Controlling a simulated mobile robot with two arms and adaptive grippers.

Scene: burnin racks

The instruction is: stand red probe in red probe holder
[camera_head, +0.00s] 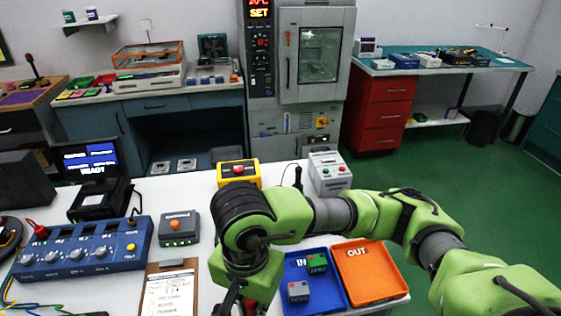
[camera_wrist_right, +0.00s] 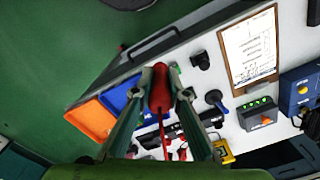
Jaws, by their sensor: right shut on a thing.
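My right gripper (camera_wrist_right: 163,88) is shut on the red probe (camera_wrist_right: 160,90), its thick red body between the two fingertips in the right wrist view. A thin red length runs from the probe down the picture between the fingers. In the head view my right arm reaches over the table, and a red bit of the probe (camera_head: 231,299) shows at the bottom edge beside the gripper. Two small black holder-like pieces (camera_wrist_right: 213,98) and (camera_wrist_right: 201,60) stand on the table beside the gripper in the wrist view; I cannot tell which is the red probe holder. My left gripper is out of view.
A blue IN tray (camera_head: 328,291) with two small blocks and an orange OUT tray (camera_head: 372,275) lie at the right. A clipboard (camera_head: 168,292), a grey box (camera_head: 179,228), a blue panel (camera_head: 85,247) and a yellow button box (camera_head: 239,173) occupy the white table.

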